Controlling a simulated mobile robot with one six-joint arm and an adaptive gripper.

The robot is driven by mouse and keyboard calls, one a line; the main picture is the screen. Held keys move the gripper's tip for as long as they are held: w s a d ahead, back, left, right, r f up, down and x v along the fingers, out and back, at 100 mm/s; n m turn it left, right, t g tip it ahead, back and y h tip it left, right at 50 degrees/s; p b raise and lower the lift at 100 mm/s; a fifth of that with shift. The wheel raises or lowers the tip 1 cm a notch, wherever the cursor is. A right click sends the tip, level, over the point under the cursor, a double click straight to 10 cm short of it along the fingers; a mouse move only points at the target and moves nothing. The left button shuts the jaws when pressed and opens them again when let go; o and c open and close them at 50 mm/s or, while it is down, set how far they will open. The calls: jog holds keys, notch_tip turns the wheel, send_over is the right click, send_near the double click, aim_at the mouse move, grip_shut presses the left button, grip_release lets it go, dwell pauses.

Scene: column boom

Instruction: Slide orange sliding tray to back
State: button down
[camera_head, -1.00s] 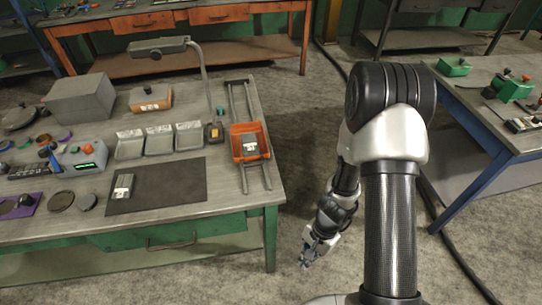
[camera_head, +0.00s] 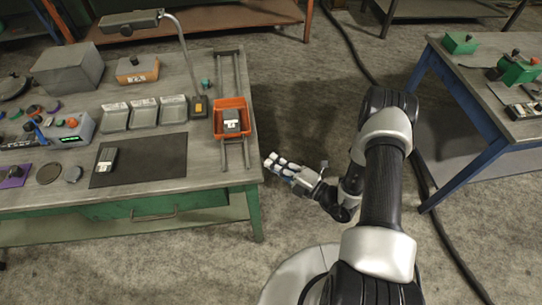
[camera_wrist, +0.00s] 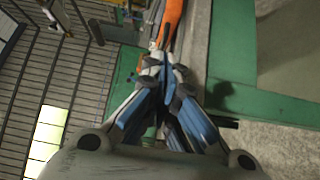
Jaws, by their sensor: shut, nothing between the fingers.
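The orange sliding tray (camera_head: 232,136) sits on two grey rails (camera_head: 246,155) at the right end of the workbench, with rail showing both behind and in front of it. A dark grey block with a pale label (camera_head: 231,120) lies in the tray. My gripper (camera_head: 270,162) is just right of the bench's right edge, nearer the front than the tray and apart from it in the picture. Its fingers are together and empty. In the wrist view the closed fingertips (camera_wrist: 163,66) point toward an orange strip; I cannot tell whether that is the tray.
The workbench (camera_head: 215,190) also holds a lamp (camera_head: 130,22), grey bins (camera_head: 145,113), a dark mat (camera_head: 150,160) and a small dark box with an orange mark (camera_head: 197,107) left of the rails. A blue-legged table (camera_head: 450,175) stands to the right.

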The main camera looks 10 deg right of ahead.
aim_at(256, 158)
jog(key=b+x, duration=0.1)
jog(key=x, duration=0.6)
jog(key=shift+w+a, duration=0.15)
jog(key=shift+a, duration=0.15)
jog(key=shift+w+b, duration=0.6)
jog(key=shift+w, duration=1.6)
